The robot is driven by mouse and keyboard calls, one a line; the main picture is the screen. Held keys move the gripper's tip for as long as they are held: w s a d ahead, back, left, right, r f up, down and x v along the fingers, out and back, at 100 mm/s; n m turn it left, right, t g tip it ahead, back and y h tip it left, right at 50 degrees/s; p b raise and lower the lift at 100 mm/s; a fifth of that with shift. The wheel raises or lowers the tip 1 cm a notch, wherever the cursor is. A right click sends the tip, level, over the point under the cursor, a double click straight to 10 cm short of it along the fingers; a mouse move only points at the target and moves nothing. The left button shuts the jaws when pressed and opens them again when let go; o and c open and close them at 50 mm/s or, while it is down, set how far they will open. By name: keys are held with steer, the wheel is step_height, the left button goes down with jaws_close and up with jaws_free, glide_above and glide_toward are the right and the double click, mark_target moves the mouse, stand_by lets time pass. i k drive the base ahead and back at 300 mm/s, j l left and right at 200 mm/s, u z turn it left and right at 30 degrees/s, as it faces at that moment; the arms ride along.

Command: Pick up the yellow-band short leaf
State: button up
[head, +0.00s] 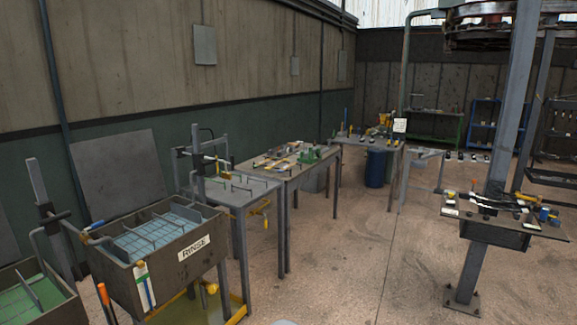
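I cannot pick out the yellow-band short leaf for certain; things on the benches are too small to read. The pillar bench (488,234) at right carries dark long pieces (490,205) with small yellow, red and blue spots among them. The middle workbench (272,179) holds a green tool (308,156) and several small yellow and orange pieces. My gripper is not in view.
A rinse tank (187,253) with a wire grid stands at front left, with a green-lined tank (40,312) beside it. A grey rack table (240,195) follows. A blue barrel (376,168) stands farther back. The concrete floor (350,255) between the benches is clear.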

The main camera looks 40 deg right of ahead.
mark_target(275, 163)
steer(key=z, duration=1.3)
